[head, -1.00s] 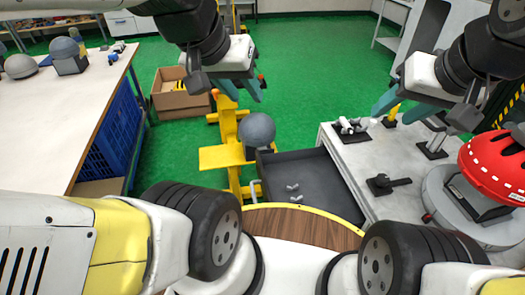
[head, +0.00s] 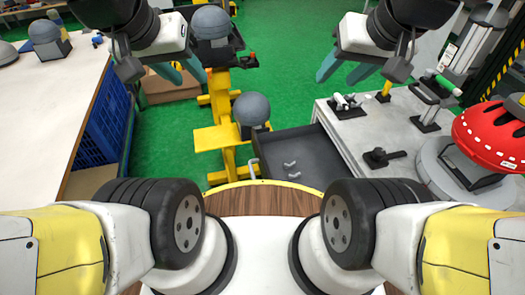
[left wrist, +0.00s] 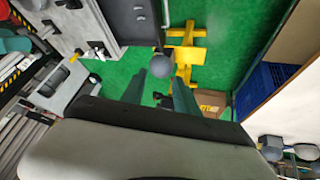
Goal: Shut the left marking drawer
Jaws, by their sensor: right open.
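The marking drawer (head: 312,150) is a dark grey tray standing open, pulled out to the left from the pale grey bench (head: 375,135). Its handle (head: 255,168) is on its left end. A few small grey pieces lie inside. The drawer also shows at the top of the left wrist view (left wrist: 125,22). My left gripper (head: 183,75) is open and empty, up and left of the drawer and apart from it; its spread teal fingers show in the left wrist view (left wrist: 158,82). My right gripper (head: 345,72) is open and empty, above the far side of the bench.
A yellow stand (head: 215,138) with grey headforms (head: 252,108) rises just left of the drawer. A red helmet (head: 495,132) and clamps occupy the bench at right. A white table (head: 55,110) with a blue crate (head: 102,125) is at left.

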